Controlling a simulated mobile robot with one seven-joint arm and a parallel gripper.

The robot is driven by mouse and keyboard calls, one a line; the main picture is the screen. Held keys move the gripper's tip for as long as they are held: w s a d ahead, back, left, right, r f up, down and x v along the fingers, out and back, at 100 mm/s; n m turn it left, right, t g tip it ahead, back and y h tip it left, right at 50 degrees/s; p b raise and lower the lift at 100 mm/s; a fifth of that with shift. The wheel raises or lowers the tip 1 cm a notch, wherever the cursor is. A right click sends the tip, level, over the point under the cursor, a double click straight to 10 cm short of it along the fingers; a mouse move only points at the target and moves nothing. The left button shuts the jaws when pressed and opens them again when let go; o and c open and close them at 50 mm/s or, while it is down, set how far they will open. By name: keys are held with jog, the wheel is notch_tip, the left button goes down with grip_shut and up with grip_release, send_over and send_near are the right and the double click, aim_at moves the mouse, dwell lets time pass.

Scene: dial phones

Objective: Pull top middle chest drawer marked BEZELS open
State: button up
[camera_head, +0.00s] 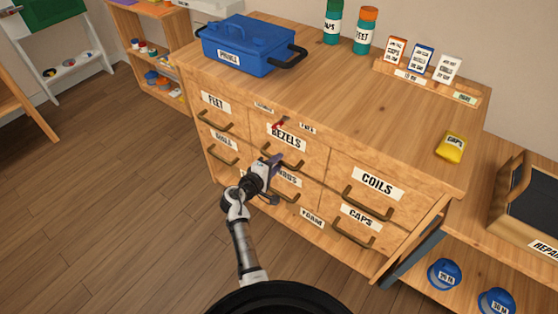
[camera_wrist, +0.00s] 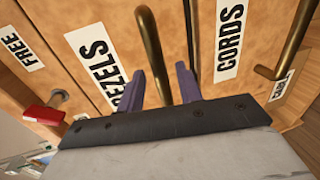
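The BEZELS drawer is the top middle one in the wooden chest, and its front looks flush with its neighbours. Its BEZELS label (camera_head: 286,138) also shows in the wrist view (camera_wrist: 92,60). Its brass bar handle (camera_wrist: 152,48) runs between the two purple fingers of my gripper (camera_wrist: 161,84). The fingers are apart, with a gap visible on both sides of the bar. In the head view my gripper (camera_head: 272,163) is in front of this drawer and hides part of the handle. A red latch-like piece (camera_head: 281,123) sits above the label, beside a FREE label (camera_wrist: 20,48).
The CORDS drawer below has its label (camera_wrist: 229,40) close to my right finger. The COILS drawer handle (camera_head: 368,197) sticks out to the right. A blue toolbox (camera_head: 245,45), bottles, cards and a yellow CAPS packet (camera_head: 452,147) stand on the chest top. Floor at left is clear.

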jog(key=shift+x, duration=1)
grip_shut()
